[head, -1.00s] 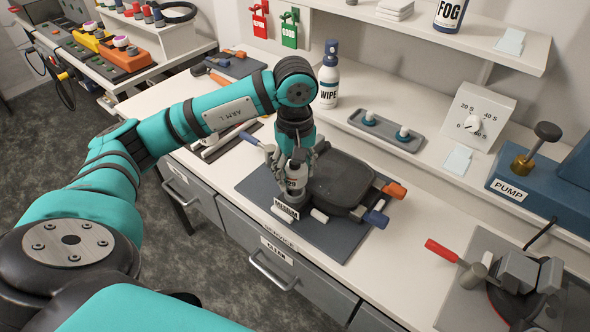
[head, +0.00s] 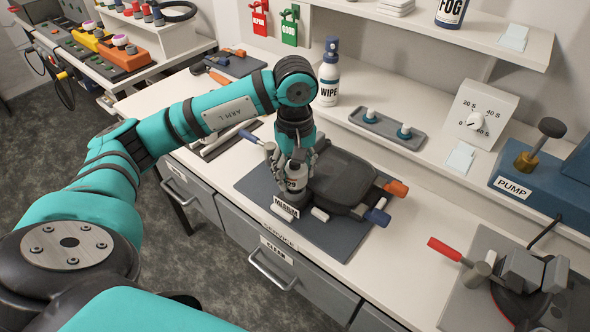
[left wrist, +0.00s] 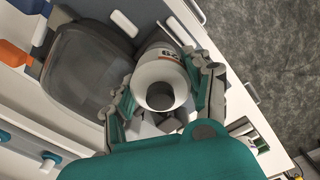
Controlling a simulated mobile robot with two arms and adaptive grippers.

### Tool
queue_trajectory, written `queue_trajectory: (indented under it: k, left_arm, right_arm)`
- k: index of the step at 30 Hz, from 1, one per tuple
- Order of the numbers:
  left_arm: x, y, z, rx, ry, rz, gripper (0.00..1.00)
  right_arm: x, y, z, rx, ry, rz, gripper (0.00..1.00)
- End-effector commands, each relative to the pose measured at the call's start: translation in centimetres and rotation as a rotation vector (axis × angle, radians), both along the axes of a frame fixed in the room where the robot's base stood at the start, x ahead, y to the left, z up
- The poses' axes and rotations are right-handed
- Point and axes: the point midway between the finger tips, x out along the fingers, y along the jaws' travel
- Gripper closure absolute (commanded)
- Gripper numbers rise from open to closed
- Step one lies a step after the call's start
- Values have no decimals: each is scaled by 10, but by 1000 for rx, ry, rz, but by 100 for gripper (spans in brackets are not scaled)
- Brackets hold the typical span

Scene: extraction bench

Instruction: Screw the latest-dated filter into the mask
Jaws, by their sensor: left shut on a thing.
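The mask (head: 342,180) lies on a dark mat, a dark grey body with a smooth visor; its visor also shows in the left wrist view (left wrist: 85,68). My left gripper (head: 297,170) points down at the mask's near-left end, shut on a light grey filter (head: 296,183). The filter has a printed label, partly legible as "29", and stands roughly upright. In the left wrist view the filter (left wrist: 158,70) sits between the two fingers, its round open end facing the camera. Its lower end meets a dark ring, but I cannot tell whether the threads are engaged. My right gripper is out of view.
The mat (head: 332,238) lies near the bench's front edge. Orange and blue handles (head: 378,216) stick out right of the mask. A WIPE bottle (head: 328,78) and a small tray (head: 386,128) stand behind. A vise (head: 522,270) is at right; bench between is clear.

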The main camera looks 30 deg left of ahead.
Motion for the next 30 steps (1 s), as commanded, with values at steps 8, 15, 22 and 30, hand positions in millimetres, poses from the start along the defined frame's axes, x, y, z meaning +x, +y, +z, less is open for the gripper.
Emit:
queue_trajectory:
  k: [8, 15, 22, 30]
  left_arm:
    - [0, 0, -8, -1, -1, 0, 88]
    - [0, 0, -14, -1, -1, 0, 88]
    - [0, 0, -18, 0, -1, -25, 88]
    - [1, 0, -23, 1, -5, -472, 88]
  right_arm:
    - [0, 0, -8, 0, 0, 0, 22]
    - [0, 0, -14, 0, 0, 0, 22]
    - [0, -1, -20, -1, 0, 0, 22]
    - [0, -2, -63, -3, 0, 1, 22]
